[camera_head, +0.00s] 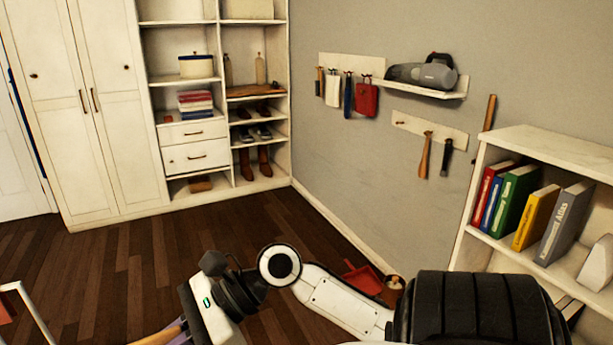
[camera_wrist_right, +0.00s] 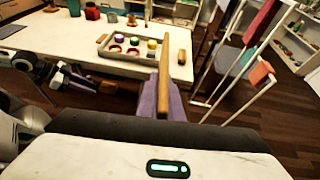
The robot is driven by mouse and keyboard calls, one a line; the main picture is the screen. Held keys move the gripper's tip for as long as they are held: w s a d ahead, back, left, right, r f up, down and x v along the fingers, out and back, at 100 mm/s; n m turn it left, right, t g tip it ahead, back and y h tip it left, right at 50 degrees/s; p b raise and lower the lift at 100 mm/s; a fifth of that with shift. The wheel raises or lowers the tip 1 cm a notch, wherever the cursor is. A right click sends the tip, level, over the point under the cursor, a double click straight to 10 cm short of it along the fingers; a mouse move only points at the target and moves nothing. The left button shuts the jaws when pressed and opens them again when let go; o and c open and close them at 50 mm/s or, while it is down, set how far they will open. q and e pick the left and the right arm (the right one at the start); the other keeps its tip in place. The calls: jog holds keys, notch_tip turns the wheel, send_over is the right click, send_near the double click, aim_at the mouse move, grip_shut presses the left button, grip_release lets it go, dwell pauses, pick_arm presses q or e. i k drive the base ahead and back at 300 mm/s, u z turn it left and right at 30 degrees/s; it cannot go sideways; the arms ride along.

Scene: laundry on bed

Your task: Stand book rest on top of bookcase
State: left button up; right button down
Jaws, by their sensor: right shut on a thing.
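The white bookcase (camera_head: 560,150) stands at the right of the head view, and the visible part of its top is bare. My right gripper (camera_wrist_right: 164,105) is shut on a thin wooden piece, seen nearly edge-on between its purple fingers; I take this to be the book rest (camera_wrist_right: 165,65). A bit of its wood (camera_head: 160,337) also shows at the bottom of the head view, well left of the bookcase and apart from it. Its full shape is hidden. My left gripper (camera_wrist_right: 110,88) seems to show small at the left of the right wrist view, its jaws unclear.
Books (camera_head: 513,200) and a pale object (camera_head: 597,262) fill the bookcase's upper shelf. Tools hang on a wall rail (camera_head: 430,130) beside it. A red dustpan (camera_head: 363,278) lies on the floor. The wrist view shows a table with a tray (camera_wrist_right: 134,62) and a drying rack (camera_wrist_right: 222,85).

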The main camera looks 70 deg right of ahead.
aim_at(575, 151)
jog(key=z, duration=2.45)
jog(key=i, duration=1.4)
jog(key=u, duration=5.75)
